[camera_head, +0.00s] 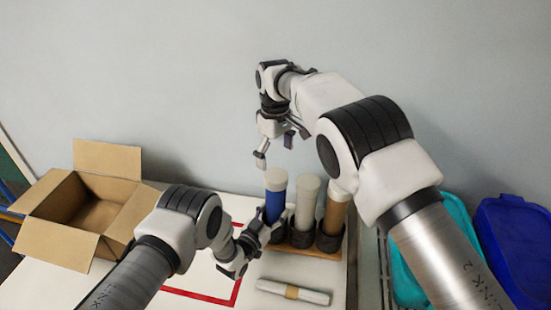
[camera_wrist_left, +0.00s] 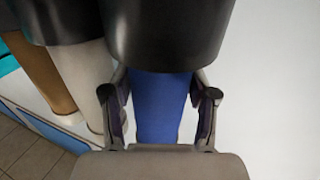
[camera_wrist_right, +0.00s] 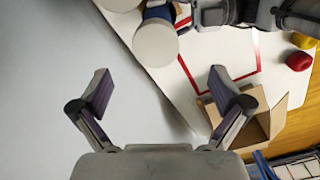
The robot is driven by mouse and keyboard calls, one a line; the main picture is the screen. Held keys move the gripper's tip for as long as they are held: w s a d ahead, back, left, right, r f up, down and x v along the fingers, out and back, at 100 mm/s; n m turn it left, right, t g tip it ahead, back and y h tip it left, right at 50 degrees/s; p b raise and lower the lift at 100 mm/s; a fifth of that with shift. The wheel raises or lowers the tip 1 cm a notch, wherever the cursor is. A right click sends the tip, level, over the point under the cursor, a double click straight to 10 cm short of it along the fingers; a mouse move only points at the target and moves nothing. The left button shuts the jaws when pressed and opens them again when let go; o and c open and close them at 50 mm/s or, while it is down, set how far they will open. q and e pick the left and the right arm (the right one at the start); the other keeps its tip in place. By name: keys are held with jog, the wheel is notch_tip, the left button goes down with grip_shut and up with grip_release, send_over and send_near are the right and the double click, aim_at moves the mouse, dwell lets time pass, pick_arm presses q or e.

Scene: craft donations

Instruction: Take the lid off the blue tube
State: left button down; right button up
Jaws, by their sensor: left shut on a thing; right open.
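The blue tube (camera_head: 275,207) stands upright in a rack (camera_head: 312,252) in the head view, with a pale lid (camera_head: 276,179) on its top. My left gripper (camera_head: 263,226) is shut on the blue tube low down, just above its black holder; the left wrist view shows the blue wall (camera_wrist_left: 158,110) between the fingers and the black holder (camera_wrist_left: 165,35). My right gripper (camera_head: 274,149) is open and empty above the lid. In the right wrist view the round lid (camera_wrist_right: 156,44) is beyond the open fingertips (camera_wrist_right: 158,80), not between them.
A white tube (camera_head: 307,203) and a brown tube (camera_head: 335,213) stand beside the blue one. A banded paper roll (camera_head: 293,292) lies in front. An open cardboard box (camera_head: 68,204) is at left; teal (camera_head: 456,215) and blue (camera_head: 520,240) bins are at right. Red tape (camera_head: 200,297) marks the table.

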aim_at(276, 176)
jog(key=m, duration=0.6)
jog(key=shift+r, duration=0.2)
jog(key=m, duration=0.6)
jog(key=shift+r, duration=0.35)
jog(key=m, duration=0.3)
jog(key=shift+r, duration=0.2)
jog(key=f+m, duration=0.2)
jog(key=f, duration=0.1)
jog(key=f+m, duration=0.2)
jog(key=f, duration=0.1)
jog(key=f+m, duration=0.3)
jog(key=shift+w+f, duration=0.25)
